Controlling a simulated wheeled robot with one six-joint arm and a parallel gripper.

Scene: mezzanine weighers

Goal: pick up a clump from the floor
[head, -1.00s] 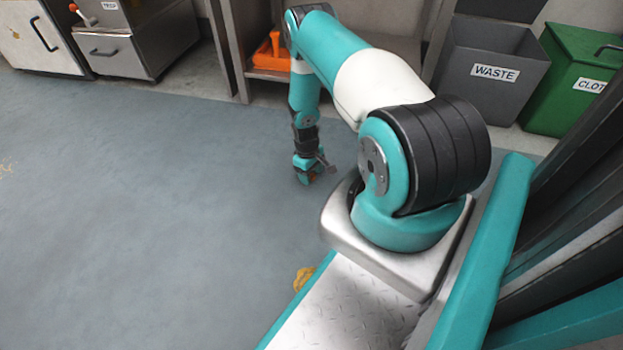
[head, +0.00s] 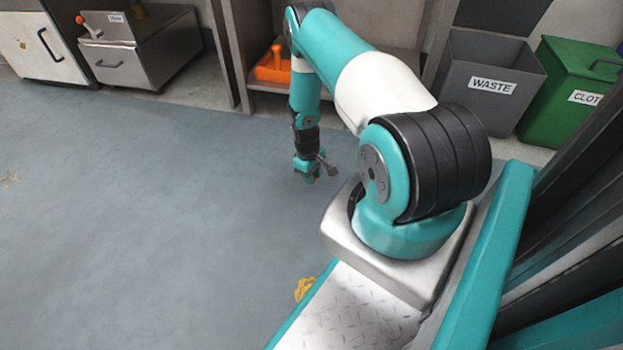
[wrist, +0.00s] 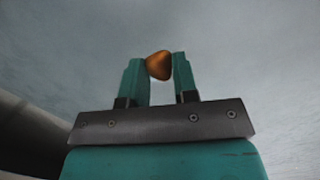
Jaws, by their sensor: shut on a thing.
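An orange-brown clump (wrist: 159,65) sits between the two teal fingertips in the wrist view. My gripper (wrist: 159,72) is shut on it, with the clump's rounded top standing out past the fingertips. In the head view my gripper (head: 309,178) points down over the blue-grey floor, left of my base.
A yellow-orange patch (head: 304,288) lies on the floor against my base. Pale bits (head: 11,178) lie at far left. A grey WASTE bin (head: 487,85) and a green bin (head: 571,95) stand at back right. An orange tray (head: 273,68) sits on a low shelf. The left floor is mostly open.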

